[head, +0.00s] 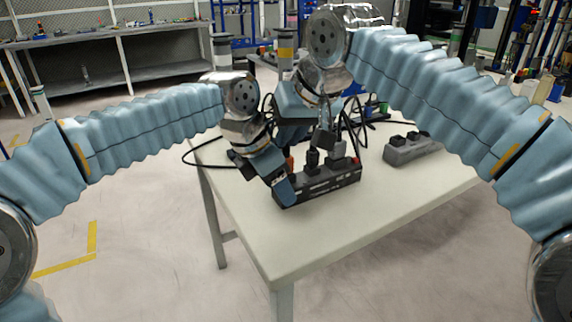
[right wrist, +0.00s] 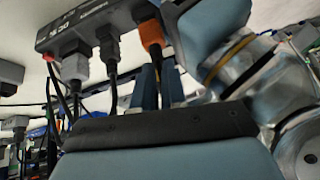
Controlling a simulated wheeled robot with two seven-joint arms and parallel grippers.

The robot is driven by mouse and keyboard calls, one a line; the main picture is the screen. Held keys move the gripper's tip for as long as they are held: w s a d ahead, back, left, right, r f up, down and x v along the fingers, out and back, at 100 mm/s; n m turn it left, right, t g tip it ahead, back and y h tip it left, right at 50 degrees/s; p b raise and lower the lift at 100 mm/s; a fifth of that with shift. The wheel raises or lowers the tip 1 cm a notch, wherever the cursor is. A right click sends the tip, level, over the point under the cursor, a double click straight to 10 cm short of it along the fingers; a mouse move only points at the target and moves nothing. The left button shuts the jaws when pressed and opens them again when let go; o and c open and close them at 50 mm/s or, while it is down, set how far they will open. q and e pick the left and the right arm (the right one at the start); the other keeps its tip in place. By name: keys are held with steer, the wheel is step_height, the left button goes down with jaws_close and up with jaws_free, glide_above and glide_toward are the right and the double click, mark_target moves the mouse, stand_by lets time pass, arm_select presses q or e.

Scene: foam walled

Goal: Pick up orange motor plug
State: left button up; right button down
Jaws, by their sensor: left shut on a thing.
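The orange motor plug (right wrist: 152,35) sits at one end of a black power strip (right wrist: 85,22), its dark cable running towards my right gripper. In the head view the orange plug (head: 290,163) is only a sliver beside my left gripper (head: 284,188). My left gripper is shut on the near left end of the power strip (head: 330,186), which lies on the table. My right gripper (right wrist: 160,85) is above and behind the strip; its two fingers stand slightly apart below the orange plug in its wrist view, with cable between them. In the head view its fingertips are largely hidden.
A black plug (head: 312,157) and a grey plug (head: 338,148) stand in the same strip. A second grey strip (head: 410,150) lies on the white table (head: 350,230) to the right. Loose black cables loop behind. The table front is clear.

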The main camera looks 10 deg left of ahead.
steer(key=shift+s+a, duration=0.1)
stand_by(0.3)
steer(key=shift+s+r, duration=0.1)
steer(key=shift+r, duration=0.1)
arm_select(q)
steer(key=o, duration=1.3)
arm_select(e)
steer(key=s+d+r, duration=0.7)
steer(key=s+d, duration=0.2)
steer(key=s, duration=0.1)
steer(key=shift+d+r, duration=0.2)
steer(key=shift+r, duration=0.15)
arm_select(q)
steer(key=shift+r, duration=0.15)
